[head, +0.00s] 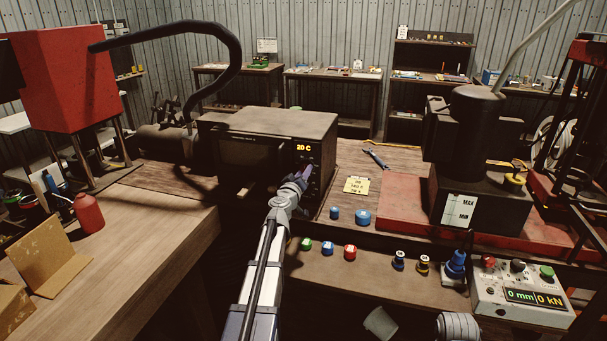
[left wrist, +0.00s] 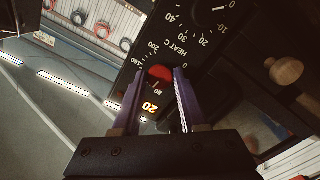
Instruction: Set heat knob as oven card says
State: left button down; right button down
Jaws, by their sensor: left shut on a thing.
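The oven (head: 260,140) is a dark box on the bench with an amber display (head: 303,147) reading 20 C. In the left wrist view, the heat knob (left wrist: 160,74) has a red face, with a white "HEAT C" scale (left wrist: 158,47) printed around it. My left gripper (head: 300,178) is at the oven's control panel. Its purple fingers (left wrist: 157,84) are shut on the heat knob, one on each side. The knob's pointer is not clear. A yellow oven card (head: 356,185) lies right of the oven; its small writing is not surely legible.
A second dial (left wrist: 215,8) is close to the heat knob on the panel. A dark press (head: 470,150) stands farther right. A red bottle (head: 88,213) stands at left.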

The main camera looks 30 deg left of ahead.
pick_arm(q)
jog(key=m, duration=0.8)
jog(key=shift+s+m, duration=0.1)
jog(key=shift+m, duration=0.6)
jog(key=shift+c, duration=2.4)
grip_release()
jog(key=shift+a, duration=0.1)
jog(key=v, duration=0.7)
jog(key=shift+s, duration=0.4)
